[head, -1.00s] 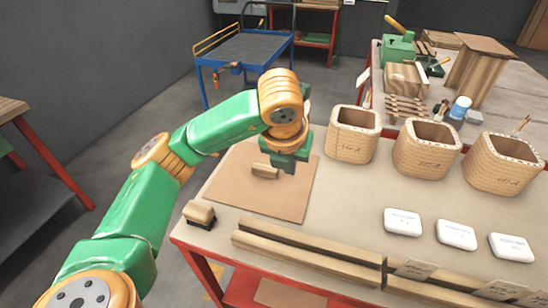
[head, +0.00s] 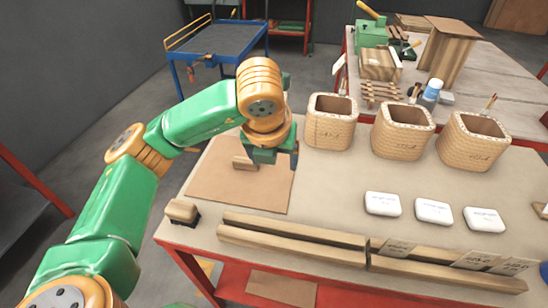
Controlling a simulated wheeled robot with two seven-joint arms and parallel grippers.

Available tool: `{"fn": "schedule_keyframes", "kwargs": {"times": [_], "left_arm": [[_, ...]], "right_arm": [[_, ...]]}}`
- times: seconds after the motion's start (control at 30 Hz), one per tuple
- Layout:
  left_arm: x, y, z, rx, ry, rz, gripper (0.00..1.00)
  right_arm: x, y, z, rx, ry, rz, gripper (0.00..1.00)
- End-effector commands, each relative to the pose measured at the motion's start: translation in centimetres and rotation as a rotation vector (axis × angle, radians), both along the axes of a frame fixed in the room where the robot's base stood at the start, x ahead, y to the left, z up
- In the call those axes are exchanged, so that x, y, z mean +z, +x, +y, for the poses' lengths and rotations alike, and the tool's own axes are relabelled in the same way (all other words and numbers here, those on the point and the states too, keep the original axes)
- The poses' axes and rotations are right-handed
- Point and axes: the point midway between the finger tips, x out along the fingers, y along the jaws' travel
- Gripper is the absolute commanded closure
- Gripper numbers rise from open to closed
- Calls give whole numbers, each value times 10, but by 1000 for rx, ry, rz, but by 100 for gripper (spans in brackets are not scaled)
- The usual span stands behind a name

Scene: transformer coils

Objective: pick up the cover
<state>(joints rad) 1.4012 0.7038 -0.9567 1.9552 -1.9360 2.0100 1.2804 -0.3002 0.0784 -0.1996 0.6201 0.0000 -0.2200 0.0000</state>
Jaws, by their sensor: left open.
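A flat brown square panel (head: 225,194) lies on the near table, with a small wooden block (head: 243,164) standing on it like a handle. I take this panel with its block to be the cover; no label on it shows. My left gripper (head: 272,162) is open and empty, pointing down over the panel's right far part, just right of the block. Its two green fingers are apart, and I cannot tell its exact height. The gripper and wrist hide the panel's far right corner. My right gripper is not in view.
Several woven coils (head: 330,122) stand to the right of the panel. White boxes (head: 382,204) lie in front of them. Long wooden bars (head: 290,230) lie along the table's front edge, and a brush-like block (head: 182,212) sits at the left corner. A blue cart (head: 215,50) stands behind.

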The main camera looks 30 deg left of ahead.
Motion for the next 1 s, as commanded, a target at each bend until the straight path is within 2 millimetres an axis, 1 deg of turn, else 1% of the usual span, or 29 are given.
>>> {"fn": "schedule_keyframes", "kwargs": {"times": [0.07, 0.2, 0.33, 0.37, 0.4, 0.43, 0.47, 0.57, 0.6, 0.67, 0.7, 0.77, 0.8, 0.87, 0.9, 0.97, 1.0], "left_arm": [[7, -1, 0, 0, 0, -3, 20], [36, -12, -3, 0, 2, -8, 20], [57, -21, -5, 0, 0, -5, 20], [60, -23, -6, 1, 1, -5, 17], [63, -24, -6, -6, 2, -3, 6], [64, -24, -6, -21, 7, 1, 0], [63, -24, -6, -55, 16, 7, 0], [52, -15, -1, -313, 87, 41, 0], [44, -9, 2, -469, 133, 55, 0], [33, 1, 9, -729, 214, 71, 0], [26, 8, 14, -905, 274, 77, 0], [14, 16, 23, -1165, 373, 86, 0], [6, 22, 30, -1338, 443, 92, 0], [-7, 30, 42, -1596, 554, 104, 0], [-16, 34, 51, -1767, 631, 116, 0], [-29, 40, 65, -2020, 750, 139, 0], [-37, 44, 74, -2179, 828, 159, 0]], "right_arm": [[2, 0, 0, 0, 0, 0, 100], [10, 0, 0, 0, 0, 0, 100], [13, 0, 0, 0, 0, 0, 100], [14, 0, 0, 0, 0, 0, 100], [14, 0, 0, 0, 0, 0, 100], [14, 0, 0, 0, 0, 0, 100], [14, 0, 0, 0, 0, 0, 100], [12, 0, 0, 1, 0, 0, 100], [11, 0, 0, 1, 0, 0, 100], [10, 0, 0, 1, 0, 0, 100], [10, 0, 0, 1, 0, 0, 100], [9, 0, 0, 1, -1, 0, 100], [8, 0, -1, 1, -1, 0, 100], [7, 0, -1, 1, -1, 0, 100], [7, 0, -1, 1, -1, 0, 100], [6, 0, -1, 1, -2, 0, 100], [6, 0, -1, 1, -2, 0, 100]]}}
